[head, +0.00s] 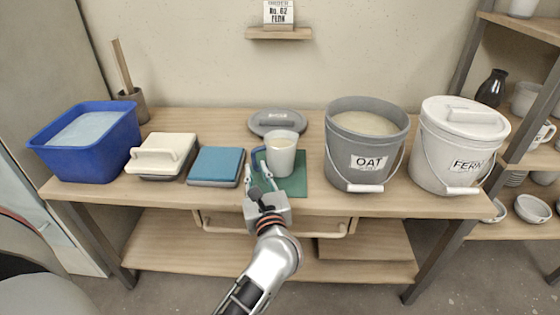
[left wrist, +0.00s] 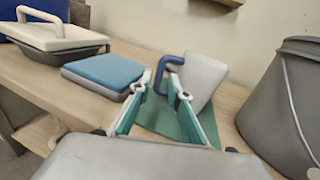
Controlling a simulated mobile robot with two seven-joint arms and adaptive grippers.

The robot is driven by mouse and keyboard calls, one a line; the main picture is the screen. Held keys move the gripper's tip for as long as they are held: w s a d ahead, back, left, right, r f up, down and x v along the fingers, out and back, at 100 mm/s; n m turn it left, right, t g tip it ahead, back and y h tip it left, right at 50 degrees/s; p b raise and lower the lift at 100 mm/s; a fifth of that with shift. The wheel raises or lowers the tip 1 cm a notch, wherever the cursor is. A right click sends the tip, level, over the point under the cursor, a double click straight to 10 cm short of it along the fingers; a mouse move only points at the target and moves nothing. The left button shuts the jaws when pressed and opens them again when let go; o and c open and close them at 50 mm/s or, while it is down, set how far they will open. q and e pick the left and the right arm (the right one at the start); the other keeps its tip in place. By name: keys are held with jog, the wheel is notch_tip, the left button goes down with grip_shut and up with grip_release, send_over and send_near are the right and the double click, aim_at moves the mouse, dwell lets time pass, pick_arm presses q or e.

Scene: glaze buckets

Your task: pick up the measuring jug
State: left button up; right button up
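The measuring jug (head: 282,156) is a pale grey cup with a blue handle on its left side. It stands upright on a green mat (head: 297,187) on the bench. In the left wrist view the jug (left wrist: 205,78) is just beyond the fingers, with its blue handle (left wrist: 161,75) showing between the two fingertips. My left gripper (head: 260,180) is open, in front of the jug at its handle side; it also shows in the left wrist view (left wrist: 163,82). I cannot tell whether a finger touches the handle. My right gripper is not in view.
A grey OAT bucket (head: 366,141) stands close right of the jug, and a white lidded FERN bucket (head: 452,150) beyond it. A blue-topped box (head: 216,166), a cream-lidded box (head: 162,155) and a blue tub (head: 88,143) are to the left. A grey lid (head: 277,123) lies behind.

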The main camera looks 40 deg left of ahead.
aim_at(255, 161)
pick_arm(q)
jog(key=x, duration=0.2)
jog(key=f+b+x, duration=0.1)
jog(key=x, duration=0.2)
jog(key=shift+w, duration=0.2)
jog(key=shift+w+a+r, duration=0.15)
jog(key=shift+w+a, duration=0.2)
jog(key=shift+a, duration=0.1)
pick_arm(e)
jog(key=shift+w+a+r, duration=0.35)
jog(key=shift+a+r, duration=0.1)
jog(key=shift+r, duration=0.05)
pick_arm(q)
grip_shut()
jog(key=shift+r, duration=0.1)
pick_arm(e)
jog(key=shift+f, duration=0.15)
